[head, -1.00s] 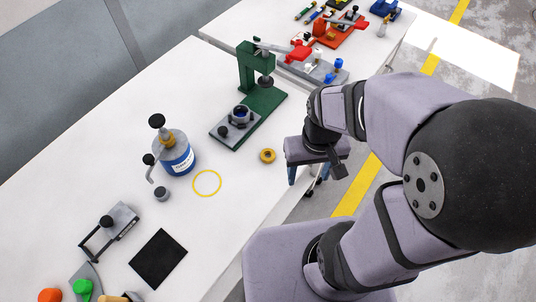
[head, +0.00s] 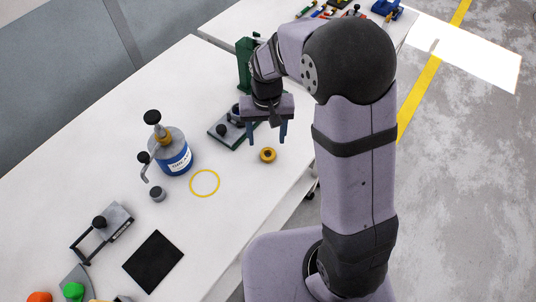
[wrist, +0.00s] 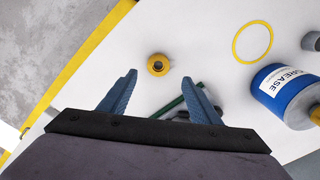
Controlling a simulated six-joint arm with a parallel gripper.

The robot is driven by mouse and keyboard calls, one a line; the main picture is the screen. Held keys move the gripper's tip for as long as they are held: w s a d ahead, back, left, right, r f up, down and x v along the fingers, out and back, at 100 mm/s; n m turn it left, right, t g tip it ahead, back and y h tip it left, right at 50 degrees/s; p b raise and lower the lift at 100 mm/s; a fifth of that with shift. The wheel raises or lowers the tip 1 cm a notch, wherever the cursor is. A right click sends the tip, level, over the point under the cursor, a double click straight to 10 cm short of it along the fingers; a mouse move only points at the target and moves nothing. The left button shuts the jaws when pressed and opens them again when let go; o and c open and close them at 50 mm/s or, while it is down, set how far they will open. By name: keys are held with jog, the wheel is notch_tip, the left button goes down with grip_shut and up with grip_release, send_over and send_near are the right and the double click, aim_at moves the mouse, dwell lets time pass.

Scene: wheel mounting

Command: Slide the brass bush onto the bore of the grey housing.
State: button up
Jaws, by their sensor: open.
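The brass bush (head: 268,155) is a small yellow ring with a dark hole, lying on the white table near its right edge. It also shows in the wrist view (wrist: 158,65), beyond my fingertips. My gripper (head: 267,140) is open and empty, its two blue fingers pointing down above and just behind the bush in the head view; they show in the wrist view (wrist: 163,80) too. The grey housing (head: 238,112) sits on the base of the green press (head: 243,65), and my gripper and arm partly hide it.
A blue grease can (head: 172,152) with a spout stands left of the bush. A yellow ring mark (head: 205,183), a small grey cylinder (head: 158,194) and a black mat (head: 153,261) lie nearer. The table between bush and yellow ring is clear.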

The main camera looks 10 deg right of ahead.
aim_at(268, 153)
jog(key=shift+s+f+m, duration=0.15)
jog(key=shift+s+m, duration=0.05)
jog(key=shift+m, duration=0.2)
jog(key=shift+w+d+f+p, duration=0.1)
jog(key=shift+f+p, duration=0.3)
jog(key=shift+f, duration=1.45)
jog(key=shift+d+f+p, duration=0.1)
jog(key=shift+f+p, duration=0.25)
jog(key=shift+f, duration=1.45)
jog(key=c, duration=1.2)
